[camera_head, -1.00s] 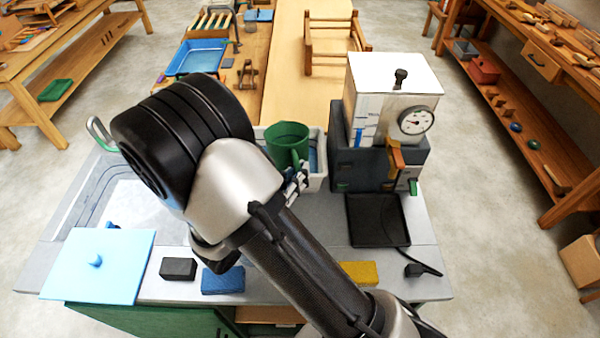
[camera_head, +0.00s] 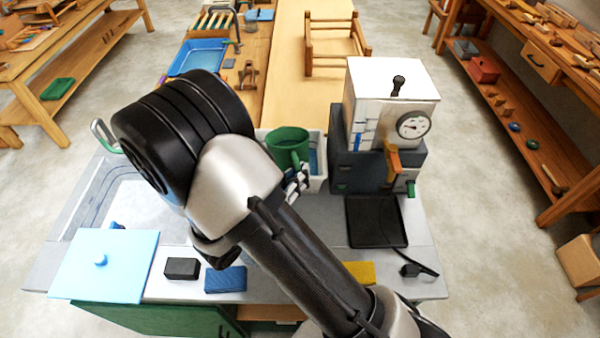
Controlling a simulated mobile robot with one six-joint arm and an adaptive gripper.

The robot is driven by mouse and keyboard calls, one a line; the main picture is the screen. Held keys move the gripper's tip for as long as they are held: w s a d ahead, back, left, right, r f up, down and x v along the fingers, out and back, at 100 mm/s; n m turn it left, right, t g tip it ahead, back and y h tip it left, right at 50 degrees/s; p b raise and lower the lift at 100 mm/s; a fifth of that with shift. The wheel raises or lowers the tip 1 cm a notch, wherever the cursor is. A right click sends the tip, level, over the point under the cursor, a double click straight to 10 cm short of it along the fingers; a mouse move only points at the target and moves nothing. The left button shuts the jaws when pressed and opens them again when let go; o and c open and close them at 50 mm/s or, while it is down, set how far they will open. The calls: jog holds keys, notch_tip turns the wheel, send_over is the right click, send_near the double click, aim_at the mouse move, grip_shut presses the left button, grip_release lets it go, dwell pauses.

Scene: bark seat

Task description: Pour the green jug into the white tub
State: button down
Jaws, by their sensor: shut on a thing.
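The green jug (camera_head: 284,146) is in the middle of the head view, with its open mouth showing. My gripper (camera_head: 297,180) is shut on the jug at its handle side, and my arm hides most of the fingers. The white tub (camera_head: 319,181) is behind and around the jug in the picture, with something blue inside. The jug overlaps the tub's opening. I cannot tell the height between them or see any flow. My arm hides the tub's left and front parts.
A white-topped machine with a gauge (camera_head: 412,125) stands close to the tub's right. A black tray (camera_head: 376,221) lies in front of it. A sink (camera_head: 105,190), a light-blue board (camera_head: 104,264) and small blocks are on the left and front of the counter.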

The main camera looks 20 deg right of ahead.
aim_at(298, 167)
jog(key=shift+w+r+n+g+y+p, duration=0.1)
jog(key=shift+r+n+g+y+p, duration=0.2)
jog(key=shift+r+p, duration=0.9)
jog(key=shift+r+n+g+y+p, duration=0.1)
jog(key=shift+r+n+g+p, duration=0.3)
jog(key=shift+p, duration=1.6)
jog(key=shift+w+r+n+g+y+p, duration=0.2)
jog(key=shift+w+r+n+g+p, duration=0.3)
jog(key=shift+r+p, duration=1.2)
jog(key=shift+w+r+n+g+y+p, duration=0.2)
jog(key=shift+w+r+n+g+p, duration=0.3)
jog(key=shift+p, duration=2.3)
jog(key=shift+w+r+n+g+y+p, duration=0.2)
jog(key=shift+w+r+n+g+p, duration=0.3)
jog(key=shift+r+p, duration=1.2)
